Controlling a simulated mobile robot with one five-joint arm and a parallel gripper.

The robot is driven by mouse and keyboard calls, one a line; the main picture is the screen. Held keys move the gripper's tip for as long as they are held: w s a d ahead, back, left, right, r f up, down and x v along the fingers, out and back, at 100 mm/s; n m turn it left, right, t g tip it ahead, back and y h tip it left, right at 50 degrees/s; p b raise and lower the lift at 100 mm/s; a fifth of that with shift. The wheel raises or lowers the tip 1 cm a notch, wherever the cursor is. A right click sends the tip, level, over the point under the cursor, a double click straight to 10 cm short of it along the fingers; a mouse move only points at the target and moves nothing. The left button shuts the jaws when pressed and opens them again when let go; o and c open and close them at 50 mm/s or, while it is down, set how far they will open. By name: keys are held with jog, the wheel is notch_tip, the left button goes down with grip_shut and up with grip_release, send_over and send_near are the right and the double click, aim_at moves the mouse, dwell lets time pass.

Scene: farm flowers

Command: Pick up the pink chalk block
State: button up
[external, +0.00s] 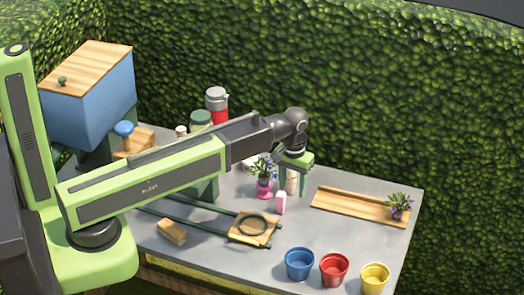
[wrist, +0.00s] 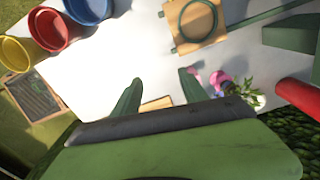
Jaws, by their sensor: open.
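The pink chalk block (external: 281,203) stands upright on the grey table in the external view, just in front of the pink vase. My gripper (external: 293,192) is open above the table, its fingers pointing down. The block shows just below and beside its left finger. In the wrist view my gripper (wrist: 160,78) has its two green fingers spread. A small pale pink piece (wrist: 196,79), which looks like the block, shows just outside the right finger, partly hidden by it. I cannot tell whether they touch.
A pink vase (external: 264,190) with purple flowers stands close to the block. A tan upright piece (external: 292,181) shows between my fingers. A wooden tray (external: 345,206) lies to the right. Blue (external: 299,265), red (external: 334,271) and yellow (external: 374,279) pots line the front edge.

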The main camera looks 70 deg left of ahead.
jog(key=w+a+r+n, duration=0.1)
jog(key=w+a+r, duration=0.1)
jog(key=a, duration=0.4)
jog(key=p, duration=0.1)
send_over(280, 201)
jog(key=a, duration=0.2)
jog(key=shift+n, duration=0.4)
jog(key=f+b, duration=1.2)
jog(key=shift+w+d+f, duration=0.15)
jog(key=shift+w+d, duration=0.05)
jog(key=f+b, duration=0.5)
jog(key=shift+w+d, duration=0.2)
jog(key=shift+r, duration=0.1)
grip_shut()
